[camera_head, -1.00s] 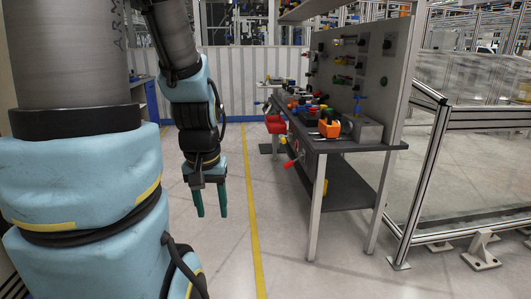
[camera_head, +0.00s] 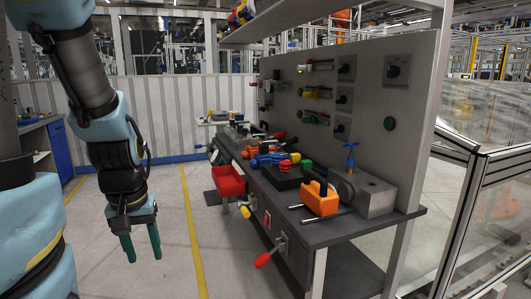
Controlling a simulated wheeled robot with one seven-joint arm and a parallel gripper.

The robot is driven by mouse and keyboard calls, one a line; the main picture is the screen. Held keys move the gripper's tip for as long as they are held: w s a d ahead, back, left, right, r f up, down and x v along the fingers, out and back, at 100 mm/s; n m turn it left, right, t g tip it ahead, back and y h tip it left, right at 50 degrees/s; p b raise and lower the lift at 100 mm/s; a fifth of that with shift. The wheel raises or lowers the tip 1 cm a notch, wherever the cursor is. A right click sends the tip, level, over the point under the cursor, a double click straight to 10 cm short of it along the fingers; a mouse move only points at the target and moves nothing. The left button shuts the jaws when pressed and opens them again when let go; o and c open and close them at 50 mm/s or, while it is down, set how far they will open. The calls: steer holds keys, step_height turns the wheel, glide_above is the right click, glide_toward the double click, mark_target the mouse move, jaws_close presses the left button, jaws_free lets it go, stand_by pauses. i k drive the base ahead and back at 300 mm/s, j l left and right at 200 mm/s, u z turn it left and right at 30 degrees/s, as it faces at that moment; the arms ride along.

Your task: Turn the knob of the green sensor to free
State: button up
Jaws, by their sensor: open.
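My gripper (camera_head: 143,257) hangs at the left over the floor, fingers down, apart and empty. It is well away from the grey panel (camera_head: 400,160) above the workbench. Several small cylindrical fittings stick out of the panel.
The dark bench (camera_head: 365,227) carries an orange tool holder (camera_head: 320,198), a grey block with a blue valve handle (camera_head: 350,155) and several coloured parts. A red bin (camera_head: 228,180) and a red-handled lever (camera_head: 264,260) stick out in front. A framed clear fence (camera_head: 490,190) stands right. The floor beside the yellow line (camera_head: 193,235) is clear.

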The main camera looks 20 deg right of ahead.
mark_target(340, 128)
steer(key=i, duration=0.9)
steer(key=i+j+z, duration=0.15)
steer(key=i, duration=0.75)
steer(key=i+z, duration=0.3)
